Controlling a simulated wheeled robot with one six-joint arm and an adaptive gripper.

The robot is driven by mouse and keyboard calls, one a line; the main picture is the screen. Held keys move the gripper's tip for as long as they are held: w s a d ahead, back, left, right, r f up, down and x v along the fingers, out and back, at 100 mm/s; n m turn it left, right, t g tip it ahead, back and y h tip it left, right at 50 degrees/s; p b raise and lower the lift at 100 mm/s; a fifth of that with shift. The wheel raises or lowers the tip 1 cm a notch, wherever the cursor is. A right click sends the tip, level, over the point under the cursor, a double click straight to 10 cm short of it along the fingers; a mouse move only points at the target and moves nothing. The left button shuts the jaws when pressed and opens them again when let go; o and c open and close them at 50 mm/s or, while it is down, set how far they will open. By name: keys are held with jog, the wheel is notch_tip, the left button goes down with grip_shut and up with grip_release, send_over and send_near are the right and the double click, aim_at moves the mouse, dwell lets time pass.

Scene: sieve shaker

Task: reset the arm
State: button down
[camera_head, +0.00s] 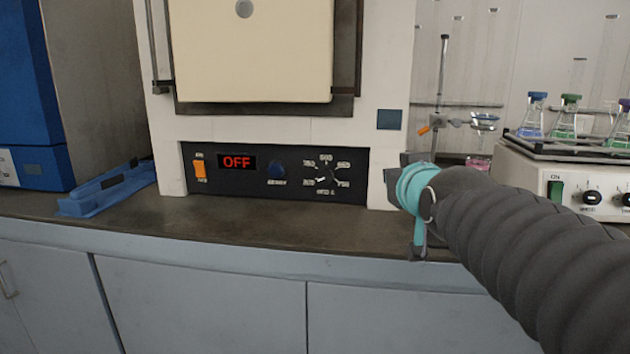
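My arm, in a dark ribbed sleeve, reaches in from the lower right of the head view. It ends in a teal band near the lower right corner of a cream furnace-like box (290,130). My gripper (408,182) is mostly hidden behind the band and sleeve, so its fingers cannot be made out. I see nothing held. Whether it touches the box cannot be told.
A shaker-like device (570,180) with colored-capped flasks stands at the right, near my arm. A clamp stand (439,90) with glassware is behind my gripper. A blue tray-like item (105,190) lies at the left. The dark counter (250,228) is clear in front of the box.

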jog(key=s+d+f+m+g, duration=0.1)
jog(key=s+f+g, duration=0.9)
jog(key=s+f, duration=1.3)
notch_tip(320, 180, down, 2)
jog(key=shift+d+h, duration=0.4)
jog(key=shift+d, duration=0.35)
